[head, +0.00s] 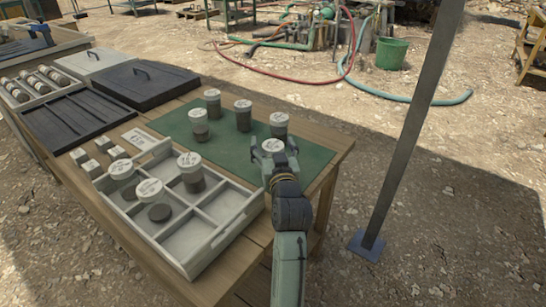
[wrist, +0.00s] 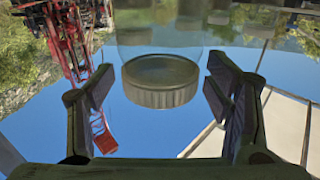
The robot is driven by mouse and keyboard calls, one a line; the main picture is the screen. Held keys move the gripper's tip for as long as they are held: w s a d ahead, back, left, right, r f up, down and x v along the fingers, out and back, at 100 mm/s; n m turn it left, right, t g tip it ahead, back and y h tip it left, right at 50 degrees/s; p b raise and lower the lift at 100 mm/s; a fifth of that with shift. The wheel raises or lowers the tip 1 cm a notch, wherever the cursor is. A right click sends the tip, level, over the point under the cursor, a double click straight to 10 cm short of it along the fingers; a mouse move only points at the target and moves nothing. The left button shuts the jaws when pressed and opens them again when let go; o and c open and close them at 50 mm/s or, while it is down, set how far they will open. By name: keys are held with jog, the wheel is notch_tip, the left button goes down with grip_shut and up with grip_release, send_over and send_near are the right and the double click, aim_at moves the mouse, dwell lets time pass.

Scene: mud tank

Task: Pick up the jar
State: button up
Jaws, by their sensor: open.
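Several jars with pale lids and dark contents stand on the green mat (head: 229,164). The nearest to my gripper (head: 272,140) is a jar (head: 279,127) at the right part of the mat, just beyond the fingers in the head view. In the wrist view, which is upside down, a clear jar (wrist: 161,79) with a ribbed lid fills the gap ahead of my open gripper (wrist: 161,83). The fingers are on both sides of it and show a gap to the lid. My arm hides part of the mat.
A pale divided tray (head: 221,239) with several jars stands at the table's front. Small pale blocks (head: 104,143) and dark lidded boxes (head: 131,85) lie to the left. A slanted metal post (head: 404,135) stands right of the table. Hoses and a green bucket (head: 392,53) are behind.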

jog(key=shift+c, duration=0.2)
jog(key=shift+r, duration=0.1)
jog(key=c, duration=1.5)
